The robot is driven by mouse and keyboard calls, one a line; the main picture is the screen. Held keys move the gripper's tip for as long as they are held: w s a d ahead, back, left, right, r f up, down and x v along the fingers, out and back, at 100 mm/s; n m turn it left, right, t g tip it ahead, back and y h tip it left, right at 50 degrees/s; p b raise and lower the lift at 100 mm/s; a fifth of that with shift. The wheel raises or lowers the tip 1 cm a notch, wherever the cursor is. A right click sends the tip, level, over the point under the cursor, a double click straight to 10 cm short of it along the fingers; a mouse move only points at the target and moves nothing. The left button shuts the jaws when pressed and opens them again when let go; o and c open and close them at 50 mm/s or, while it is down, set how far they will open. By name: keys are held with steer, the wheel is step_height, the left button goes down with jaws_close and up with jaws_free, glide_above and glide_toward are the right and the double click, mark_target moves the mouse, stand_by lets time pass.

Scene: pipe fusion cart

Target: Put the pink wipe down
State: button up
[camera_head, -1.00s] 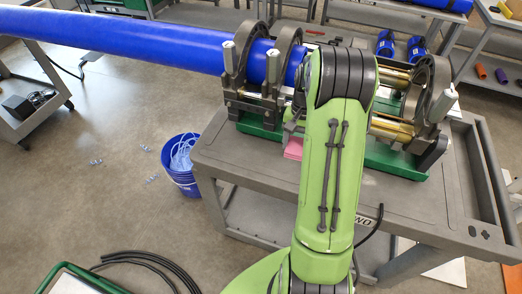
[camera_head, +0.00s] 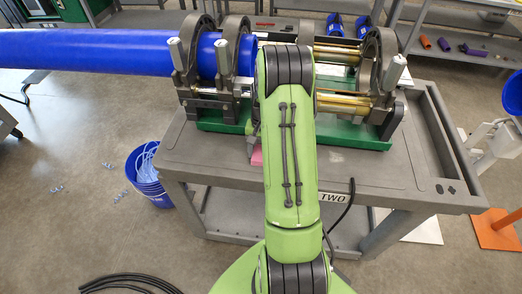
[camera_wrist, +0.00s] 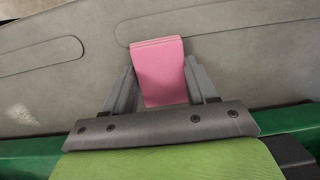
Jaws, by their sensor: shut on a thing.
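The pink wipe (camera_wrist: 160,72) is a folded pad between the two grey fingers of my gripper (camera_wrist: 162,78) in the wrist view. My gripper is shut on it, and its far end sticks out past the fingertips over the grey cart top. In the head view only a small pink edge of the wipe (camera_head: 257,158) shows left of my green arm, by the front of the green machine base. My arm hides most of the gripper there. I cannot tell whether the wipe touches the cart top.
The grey cart (camera_head: 220,160) carries the fusion machine on its green base (camera_head: 345,134), with a blue pipe (camera_head: 90,52) in its clamps. A blue bucket (camera_head: 152,190) stands on the floor to the left. The cart top's front right is clear.

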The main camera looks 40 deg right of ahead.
steer(key=o, duration=1.3)
steer(key=shift+a+f, duration=0.1)
steer(key=shift+f, duration=0.05)
steer(key=shift+s, duration=0.15)
steer(key=shift+s+f, duration=0.1)
step_height(320, 180, up, 12)
steer(key=w+d+p, duration=0.2)
steer(key=p, duration=0.1)
steer(key=a+r+n+t+h, duration=0.1)
steer(key=a+r+n, duration=0.1)
steer(key=a+r, duration=0.55)
steer(key=s+a+r+n+t+h, duration=0.1)
steer(key=s+a+r+n+t, duration=0.2)
steer(key=a+r, duration=0.4)
steer(key=s+a+n+t, duration=0.2)
steer(key=s+a+n, duration=0.3)
steer(key=s+a, duration=0.5)
steer(key=s+r, duration=0.1)
steer(key=s, duration=0.3)
steer(key=shift+a+t, duration=0.25)
steer(key=shift+t, duration=0.05)
